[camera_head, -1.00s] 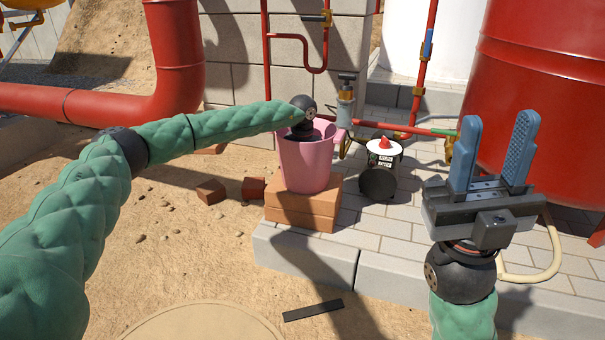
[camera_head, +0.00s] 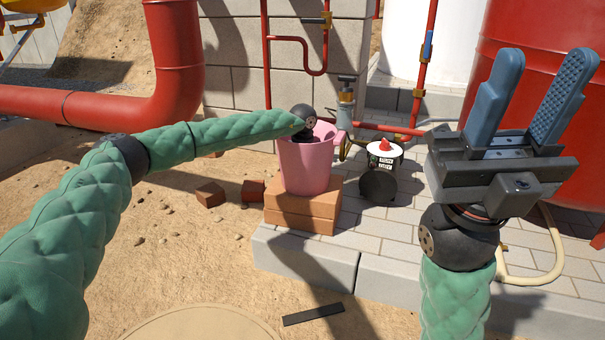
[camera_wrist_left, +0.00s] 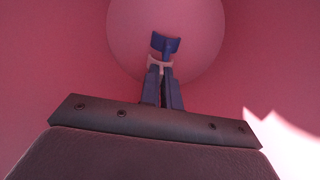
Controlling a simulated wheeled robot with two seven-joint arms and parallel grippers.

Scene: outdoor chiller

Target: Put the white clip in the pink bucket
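The pink bucket (camera_head: 305,168) stands upright on a stack of bricks in the head view. My left arm reaches over from the left, and its wrist dips into the bucket's mouth, so the bucket hides the left gripper there. In the left wrist view, the left gripper (camera_wrist_left: 161,72) is inside the pink bucket (camera_wrist_left: 60,60), its fingers close together. A pale piece, apparently the white clip (camera_wrist_left: 154,61), shows at the fingertips, tinted pink. A dark blue piece (camera_wrist_left: 165,43) shows just beyond; I cannot tell whether it belongs to the clip. My right gripper (camera_head: 541,85) is open, empty and raised at the right.
The brick stack (camera_head: 300,212) sits on a paved ledge (camera_head: 375,245). A gauge-like device with a red top (camera_head: 382,165) stands right of the bucket. Red pipes and a red tank (camera_head: 545,45) are behind. Loose bricks (camera_head: 210,193) lie on the sand at left.

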